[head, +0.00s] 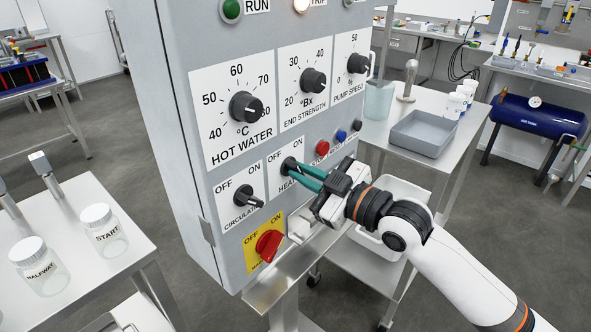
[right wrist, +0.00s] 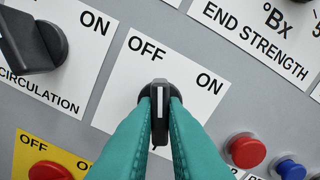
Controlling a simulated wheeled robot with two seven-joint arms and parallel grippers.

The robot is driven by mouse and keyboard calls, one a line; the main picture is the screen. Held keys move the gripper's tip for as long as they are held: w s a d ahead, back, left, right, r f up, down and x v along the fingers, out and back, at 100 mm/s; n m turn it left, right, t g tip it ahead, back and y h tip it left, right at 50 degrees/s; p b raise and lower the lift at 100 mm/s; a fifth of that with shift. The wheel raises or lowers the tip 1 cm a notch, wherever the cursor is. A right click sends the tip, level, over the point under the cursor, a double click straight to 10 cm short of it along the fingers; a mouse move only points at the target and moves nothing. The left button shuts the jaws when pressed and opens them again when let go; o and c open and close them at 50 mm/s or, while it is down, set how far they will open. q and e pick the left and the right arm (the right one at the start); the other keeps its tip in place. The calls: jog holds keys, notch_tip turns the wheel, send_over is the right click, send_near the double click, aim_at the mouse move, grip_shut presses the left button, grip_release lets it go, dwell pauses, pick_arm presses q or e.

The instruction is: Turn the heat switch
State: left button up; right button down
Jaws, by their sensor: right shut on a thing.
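The heat switch (head: 289,164) is a black knob on a white OFF/ON plate at the lower middle of the grey control panel. Its label is partly hidden by my gripper in the head view. My right gripper (head: 298,170) reaches in from the right, its green fingers shut on the knob. In the right wrist view, the fingertips (right wrist: 160,108) sit on either side of the heat switch (right wrist: 160,94). Its white pointer line stands upright in that picture, aimed between OFF and ON, nearer OFF. My left gripper is not in view.
The circulation switch (head: 249,198) is left of the heat switch, a red main knob (head: 269,245) is below, and red and blue buttons (head: 322,148) are right. Dials sit above. A bench with labelled jars (head: 104,229) stands at left, and a grey tray (head: 425,134) at right.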

jog(key=shift+n, duration=1.7)
jog(key=c, duration=1.4)
grip_release()
